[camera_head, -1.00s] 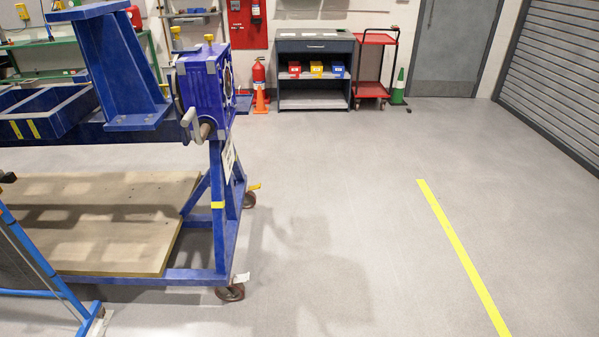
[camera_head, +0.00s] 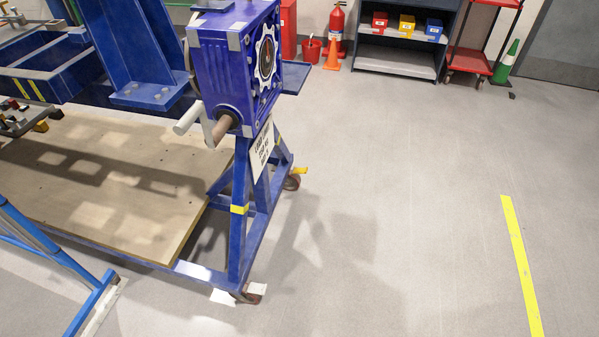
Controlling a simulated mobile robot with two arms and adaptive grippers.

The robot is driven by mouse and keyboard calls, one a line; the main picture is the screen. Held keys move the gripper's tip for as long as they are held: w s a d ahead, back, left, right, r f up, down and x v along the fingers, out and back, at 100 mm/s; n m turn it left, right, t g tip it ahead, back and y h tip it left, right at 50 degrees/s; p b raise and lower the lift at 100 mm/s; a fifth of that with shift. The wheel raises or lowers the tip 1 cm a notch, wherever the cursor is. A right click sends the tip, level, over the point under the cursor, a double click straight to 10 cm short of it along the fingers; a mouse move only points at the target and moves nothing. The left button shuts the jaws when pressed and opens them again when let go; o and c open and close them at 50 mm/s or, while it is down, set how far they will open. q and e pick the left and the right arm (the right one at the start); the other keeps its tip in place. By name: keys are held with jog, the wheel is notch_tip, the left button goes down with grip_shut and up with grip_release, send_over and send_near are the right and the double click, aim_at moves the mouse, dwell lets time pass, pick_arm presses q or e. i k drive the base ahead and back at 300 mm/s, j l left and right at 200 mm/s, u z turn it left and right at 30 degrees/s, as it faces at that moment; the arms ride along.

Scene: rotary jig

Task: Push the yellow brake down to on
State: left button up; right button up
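A small yellow lever (camera_head: 300,171) sticks out at the caster (camera_head: 291,182) on the far right corner of the blue jig frame (camera_head: 243,215). It looks like the caster's brake, and it points out to the right, roughly level. A second caster (camera_head: 252,292) is at the near corner, partly covered by white tags; no yellow lever shows there. Neither of my grippers shows in the view.
The jig's blue gearbox (camera_head: 225,75) has a crank handle (camera_head: 200,120) jutting toward me. A wooden deck (camera_head: 120,190) lies on the frame. A blue stand (camera_head: 85,280) is at the lower left. The floor (camera_head: 410,200) right of the jig is clear up to a yellow stripe (camera_head: 521,265).

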aim_at(295, 170)
jog(key=i+l+u, duration=0.1)
jog(key=u, duration=0.7)
jog(key=i+l+u, duration=0.25)
jog(key=l, duration=0.2)
jog(key=i+l+u, duration=0.1)
jog(key=l+u, duration=0.15)
jog(key=l, duration=0.25)
jog(key=i+l+u, duration=0.2)
jog(key=l, duration=0.3)
jog(key=l+u, duration=0.25)
jog(key=l, duration=0.25)
